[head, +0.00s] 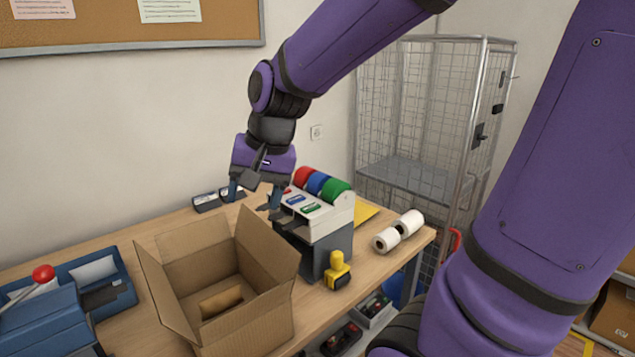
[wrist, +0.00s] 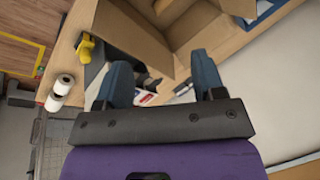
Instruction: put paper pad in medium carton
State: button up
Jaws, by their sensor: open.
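An open brown carton (head: 262,318), taken as the medium carton, stands on the table with its flaps spread. A brown, padded-looking piece (head: 221,300) lies on its floor; it looks like the paper pad. My gripper (head: 254,197) is open with nothing between its fingers. It is behind and above the carton, near the tape holder. In the wrist view the open fingers (wrist: 162,68) point towards the carton (wrist: 128,32), whose wall and flap show beyond them. I cannot make out the pad clearly there.
A tape holder (head: 318,222) with red, blue and green rolls stands right of the carton. A yellow-handled stamp (head: 338,268) and white rolls (head: 387,240) are nearby. Dark small boxes (head: 207,202) sit by the wall. A blue tray (head: 118,285) is left. A wire cage (head: 430,110) stands behind.

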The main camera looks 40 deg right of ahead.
jog(key=s+d+r+n+t+h, duration=0.1)
jog(key=s+r+n, duration=0.1)
jog(key=s, duration=0.4)
jog(key=s+d+r+n+t+h, duration=0.1)
jog(key=s+r+n, duration=0.2)
jog(key=s, duration=0.4)
jog(key=shift+d+r+n, duration=0.2)
jog(key=shift+d+n, duration=0.1)
jog(key=shift+n, duration=0.5)
jog(key=shift+w, duration=0.1)
